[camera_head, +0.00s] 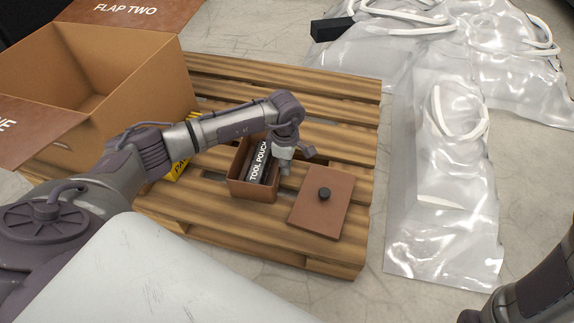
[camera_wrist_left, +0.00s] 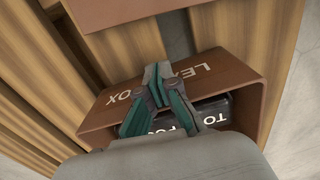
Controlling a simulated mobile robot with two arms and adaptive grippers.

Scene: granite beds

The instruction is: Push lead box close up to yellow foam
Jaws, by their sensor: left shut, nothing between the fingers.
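The lead box (camera_head: 250,192) is a small open brown box on the wooden pallet, with a black tool pouch (camera_head: 259,164) inside. In the left wrist view the lead box (camera_wrist_left: 226,76) shows white lettering on the wall by the fingers. My left gripper (camera_head: 285,170) is shut and empty at the box's right side; contact is not clear. Its closed fingertips (camera_wrist_left: 155,82) cover the middle of the lettering. The yellow foam (camera_head: 180,171) shows as a small yellow piece left of the box, mostly hidden behind my left arm. A gap separates them. My right gripper is not in view.
A brown lid (camera_head: 321,200) with a black knob lies on the pallet (camera_head: 225,237) right of the box. A large open carton (camera_head: 130,95) stands at the left. Clear plastic sheeting (camera_head: 440,200) covers floor to the right.

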